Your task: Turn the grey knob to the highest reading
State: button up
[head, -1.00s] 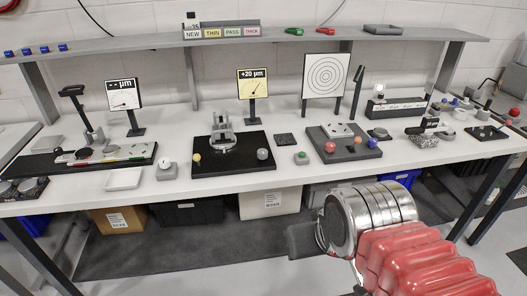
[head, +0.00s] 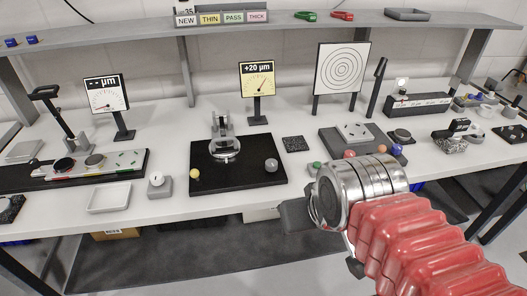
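The grey knob (head: 271,165) stands at the right side of a black board (head: 240,180) on the white bench. A yellow knob (head: 195,174) is at the board's left side. A metal mirror fixture (head: 224,148) stands between them towards the back. The yellow-faced display (head: 257,79) behind the board reads +20 µm, with a dial needle. My gripper (head: 298,216) shows as dark parts beyond my silver wrist, in front of the bench's front edge. It is to the lower right of the grey knob and apart from it. Its fingers are mostly hidden by the wrist.
A white-faced display (head: 106,94) at left shows dashes. A grey base (head: 330,140) with coloured balls is right of the board, partly behind my wrist. A white tray (head: 109,198) and a small dial block (head: 159,185) are at left. A shelf (head: 120,31) runs above the bench.

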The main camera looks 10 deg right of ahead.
aim_at(271, 165)
jog(key=i, duration=0.35)
jog(key=z, duration=0.05)
jog(key=k, duration=1.3)
jog(key=u, duration=0.45)
jog(key=i, duration=1.75)
jog(key=u, duration=0.1)
